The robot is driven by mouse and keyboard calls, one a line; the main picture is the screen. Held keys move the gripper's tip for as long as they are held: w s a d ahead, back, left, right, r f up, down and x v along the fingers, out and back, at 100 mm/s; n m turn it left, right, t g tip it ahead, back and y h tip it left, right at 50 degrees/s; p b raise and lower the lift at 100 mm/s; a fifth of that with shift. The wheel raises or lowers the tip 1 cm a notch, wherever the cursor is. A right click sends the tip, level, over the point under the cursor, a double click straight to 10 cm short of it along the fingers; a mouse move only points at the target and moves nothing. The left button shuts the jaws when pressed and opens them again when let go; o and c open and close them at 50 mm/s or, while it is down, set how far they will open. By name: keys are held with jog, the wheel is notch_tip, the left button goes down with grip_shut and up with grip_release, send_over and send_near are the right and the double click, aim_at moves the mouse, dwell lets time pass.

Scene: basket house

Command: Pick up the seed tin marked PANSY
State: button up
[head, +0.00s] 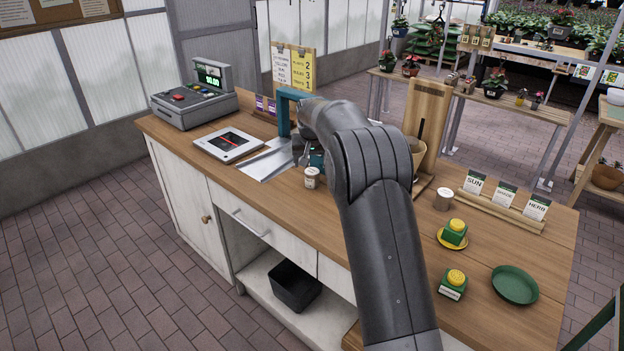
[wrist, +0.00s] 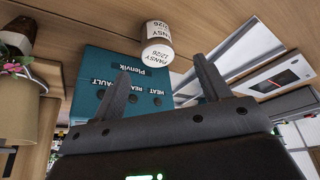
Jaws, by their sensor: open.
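The seed tin marked PANSY 12/26 (wrist: 157,52) is a small white tin, seen at the top middle of the wrist view. It stands in front of a teal device (wrist: 92,80) lettered Plenvik. My gripper (wrist: 165,78) is open and empty, with the tin beyond the gap between its fingertips and apart from them. In the head view a white tin (head: 312,178) stands on the wooden counter (head: 370,235), left of my arm; its label is too small to read there. My gripper is mostly hidden behind my arm in the head view.
A scale (head: 228,144) and a cash register (head: 193,100) stand to the left. Another tin (head: 443,199), a seed packet rack (head: 500,212), two green-and-yellow containers and a green dish (head: 515,285) are to the right. A tall wooden stand (head: 428,110) rises behind my arm.

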aim_at(312, 172)
jog(key=x, duration=0.9)
jog(key=shift+s+d+f, duration=0.15)
jog(key=shift+d, duration=0.15)
jog(key=c, duration=1.1)
